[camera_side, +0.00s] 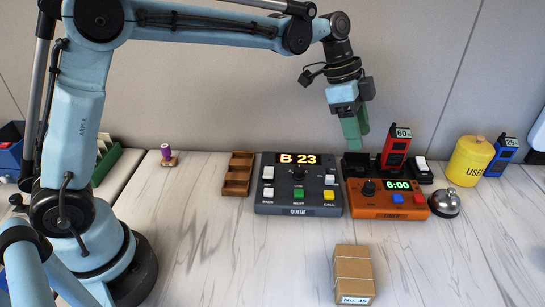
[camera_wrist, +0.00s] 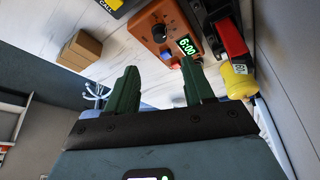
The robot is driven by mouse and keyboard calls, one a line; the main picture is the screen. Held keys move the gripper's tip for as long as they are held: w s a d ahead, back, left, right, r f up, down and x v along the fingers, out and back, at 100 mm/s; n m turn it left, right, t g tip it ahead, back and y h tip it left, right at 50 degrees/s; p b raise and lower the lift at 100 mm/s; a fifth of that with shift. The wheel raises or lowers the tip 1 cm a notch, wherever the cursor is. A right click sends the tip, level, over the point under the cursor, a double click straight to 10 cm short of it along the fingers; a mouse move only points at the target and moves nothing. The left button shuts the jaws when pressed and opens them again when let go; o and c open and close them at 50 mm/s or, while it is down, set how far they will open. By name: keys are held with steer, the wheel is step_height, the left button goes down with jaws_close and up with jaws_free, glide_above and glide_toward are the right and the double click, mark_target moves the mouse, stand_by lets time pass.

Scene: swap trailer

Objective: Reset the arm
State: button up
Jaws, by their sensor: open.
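My gripper (camera_side: 356,128) hangs from my raised arm above the back of the counter, over the space between the grey queue panel and a red device. In the wrist view its two green fingers (camera_wrist: 160,88) stand well apart with nothing between them. The gripper is open and empty, and it appears clear of the things below it.
Below stand the grey queue panel (camera_side: 276,204) showing B 23, an orange timer box (camera_side: 385,211) showing 6:00, a silver bell (camera_side: 445,204), a red device (camera_side: 395,150), a yellow canister (camera_side: 469,161), a wooden tray (camera_side: 238,175) and cardboard boxes (camera_side: 353,270). The front-left counter is clear.

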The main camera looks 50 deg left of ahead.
steer(key=s+a+f+n+t+y, duration=0.1)
steer(key=s+a+n+t+y, duration=0.1)
steer(key=s+a+n, duration=0.5)
steer(key=s+a+n+t+y, duration=0.2)
steer(key=s+a+n, duration=0.5)
steer(key=s, duration=0.5)
steer(key=shift+s+f+t, duration=0.25)
steer(key=shift+f+t, duration=0.1)
steer(key=shift+t, duration=0.45)
